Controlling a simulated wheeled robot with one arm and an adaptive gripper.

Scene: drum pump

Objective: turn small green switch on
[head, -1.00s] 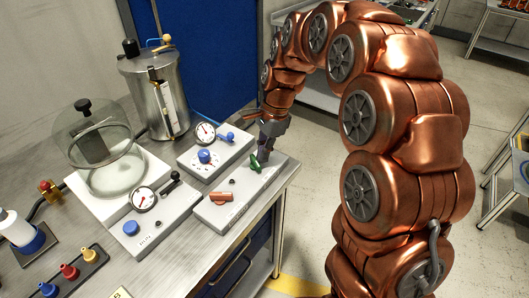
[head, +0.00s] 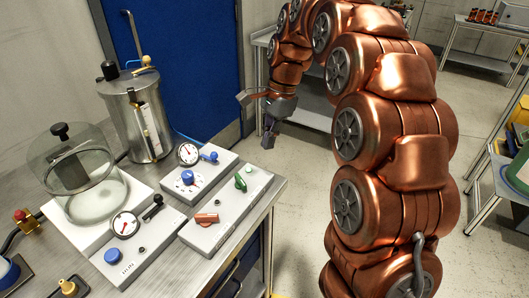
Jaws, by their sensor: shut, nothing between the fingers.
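The small green switch (head: 240,183) is a green handle at the far right end of a long white panel box (head: 222,225) on the bench. The handle lies roughly lengthwise, slanting slightly. No on or off mark is readable. My gripper (head: 268,141) is shut and empty. It points down in the air above and to the right of the green switch, clear of it. The whole green handle is visible.
A red-orange switch (head: 206,218) shares the box. Boxes with a gauge (head: 188,153) and blue knobs (head: 112,256) stand beside it. A glass bell (head: 72,165) and steel drum (head: 140,115) stand behind.

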